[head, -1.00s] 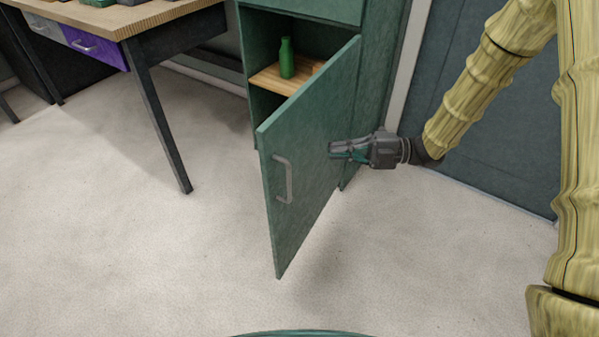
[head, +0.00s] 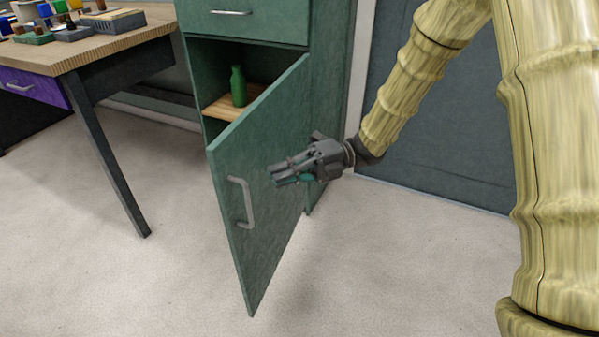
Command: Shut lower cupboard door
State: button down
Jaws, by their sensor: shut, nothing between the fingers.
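The lower cupboard door (head: 262,222) is green and stands wide open, swung out toward me from its right-hand hinge side. A grey bar handle (head: 241,201) is on its outer face near the free left edge. The green cupboard (head: 330,95) stands behind it, its lower opening showing a wooden shelf (head: 218,107) with a green bottle (head: 238,86) upright on it. My gripper (head: 275,175) is shut and empty, in front of the door's outer face, right of the handle. I cannot tell whether its fingertips touch the door.
A drawer front (head: 260,22) above the opening is shut. At left a wooden-topped desk (head: 120,40) with small items and a purple drawer (head: 30,85) stands apart from the door, its dark leg (head: 110,160) nearest. The pale floor (head: 110,270) is clear around the door.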

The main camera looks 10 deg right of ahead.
jog(key=shift+w+a+b, duration=0.25)
jog(key=shift+a, duration=0.65)
jog(key=shift+w+a+b, duration=0.25)
jog(key=shift+w+a, duration=0.05)
jog(key=shift+a, duration=0.6)
jog(key=shift+w+a+b, duration=0.25)
jog(key=shift+a, duration=0.65)
